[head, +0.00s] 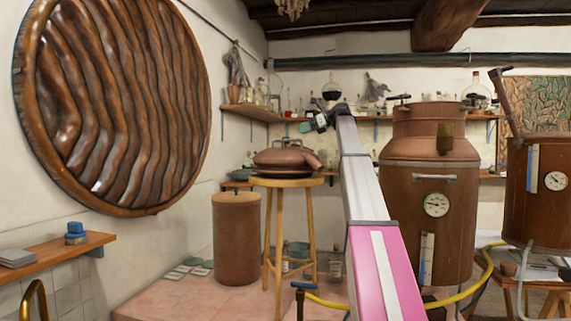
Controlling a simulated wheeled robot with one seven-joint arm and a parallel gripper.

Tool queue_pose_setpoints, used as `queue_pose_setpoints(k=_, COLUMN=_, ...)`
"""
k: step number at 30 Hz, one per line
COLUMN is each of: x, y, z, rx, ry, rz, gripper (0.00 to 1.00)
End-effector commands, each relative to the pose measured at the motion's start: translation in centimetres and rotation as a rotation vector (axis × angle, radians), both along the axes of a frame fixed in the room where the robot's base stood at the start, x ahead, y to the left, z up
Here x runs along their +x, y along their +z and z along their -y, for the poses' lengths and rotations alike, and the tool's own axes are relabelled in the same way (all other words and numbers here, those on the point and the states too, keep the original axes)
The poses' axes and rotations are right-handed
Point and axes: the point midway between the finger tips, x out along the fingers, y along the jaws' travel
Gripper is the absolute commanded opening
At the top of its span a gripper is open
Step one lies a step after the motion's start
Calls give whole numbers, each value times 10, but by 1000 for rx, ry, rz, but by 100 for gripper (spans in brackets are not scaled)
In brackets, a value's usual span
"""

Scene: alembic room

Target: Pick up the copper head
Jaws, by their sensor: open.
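The copper head (285,157) is a squat, rounded reddish-brown vessel with a spout pointing to the right and a handle-like part on top. It sits on a round wooden stool (286,182) in the middle of the head view. My gripper (312,126) is small and dark at the far end of my raised arm. In the picture it is above and to the right of the copper head, apart from it. It is open and I see nothing held in it. Its fingers are too small to make out clearly, and its distance from the head is hard to judge.
A brown cylindrical container (236,240) stands left of the stool. A large copper boiler (430,195) with a gauge stands at the right, and another vessel (540,195) is beyond it. A yellow hose (470,287) runs low. Shelves (255,113) with glassware line the back wall.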

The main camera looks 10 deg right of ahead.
Motion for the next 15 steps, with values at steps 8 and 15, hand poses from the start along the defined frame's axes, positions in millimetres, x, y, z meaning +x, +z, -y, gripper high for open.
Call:
queue_pose_setpoints(k=8, x=9, y=-15, z=-31, rx=-1, ry=1, rz=-1, gripper=67)
queue_pose_setpoints(k=15, x=16, y=-23, z=-49, rx=0, ry=0, rz=0, gripper=67)
